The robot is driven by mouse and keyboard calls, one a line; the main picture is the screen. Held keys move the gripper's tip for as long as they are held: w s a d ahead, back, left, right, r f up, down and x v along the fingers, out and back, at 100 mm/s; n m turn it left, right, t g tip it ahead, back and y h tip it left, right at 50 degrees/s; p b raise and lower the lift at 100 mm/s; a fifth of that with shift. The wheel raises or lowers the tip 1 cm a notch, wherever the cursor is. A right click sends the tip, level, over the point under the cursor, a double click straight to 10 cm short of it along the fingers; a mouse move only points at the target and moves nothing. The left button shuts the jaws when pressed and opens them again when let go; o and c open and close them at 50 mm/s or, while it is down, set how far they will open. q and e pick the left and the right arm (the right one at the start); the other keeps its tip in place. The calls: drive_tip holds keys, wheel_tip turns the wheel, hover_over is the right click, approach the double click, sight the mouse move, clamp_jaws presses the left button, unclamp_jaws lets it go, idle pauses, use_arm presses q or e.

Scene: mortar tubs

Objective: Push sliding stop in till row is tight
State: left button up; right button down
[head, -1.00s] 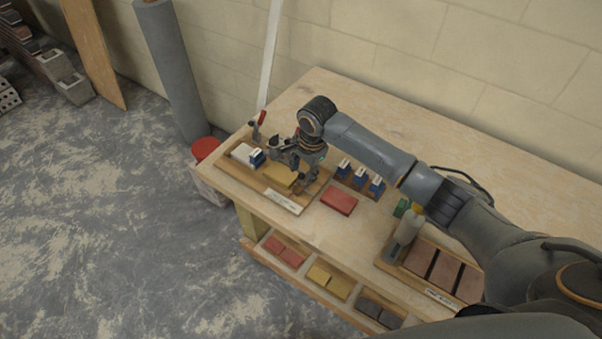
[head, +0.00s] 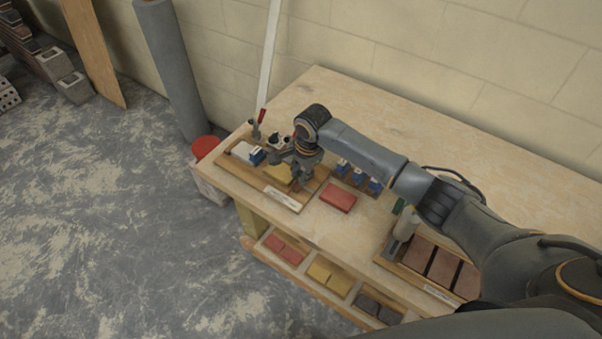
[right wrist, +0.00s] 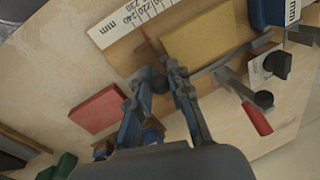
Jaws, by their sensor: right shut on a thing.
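A wooden gauge board (head: 232,163) lies at the left end of the table. On it a white block, a blue spacer (head: 257,156) and a yellow brick (head: 278,173) stand in a row. The brick (right wrist: 208,38) and spacer (right wrist: 270,12) also show in the right wrist view. A white millimetre scale (head: 283,199) runs along the front edge. My right gripper (head: 299,180) is at the right end of the row. In the right wrist view its fingers (right wrist: 167,78) are shut on the sliding stop's dark knob (right wrist: 159,84). The fingers hide the stop's contact with the brick. My left gripper is out of view.
A red-handled clamp (right wrist: 255,116) stands behind the row. A loose red brick (head: 338,201) and a rack of blue spacers (head: 358,176) lie to the right. A second board with brown bricks (head: 432,262) is farther right. The table's back right is clear.

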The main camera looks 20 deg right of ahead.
sight(285, 172)
drive_tip(key=w+a, duration=0.1)
drive_tip(key=w, duration=0.1)
drive_tip(key=w+a, duration=0.1)
drive_tip(key=a, duration=0.1)
drive_tip(key=shift+w+b, duration=0.4)
drive_tip(key=shift+r, duration=0.1)
drive_tip(key=c, duration=1.2)
unclamp_jaws()
drive_tip(key=shift+d+r, duration=0.1)
drive_tip(key=r, duration=0.3)
drive_tip(key=s+r, duration=0.1)
drive_tip(key=r, duration=0.3)
drive_tip(key=s+d+r, duration=0.1)
drive_tip(key=r, duration=0.3)
drive_tip(key=shift+r, duration=0.2)
drive_tip(key=shift+s+f, duration=0.1)
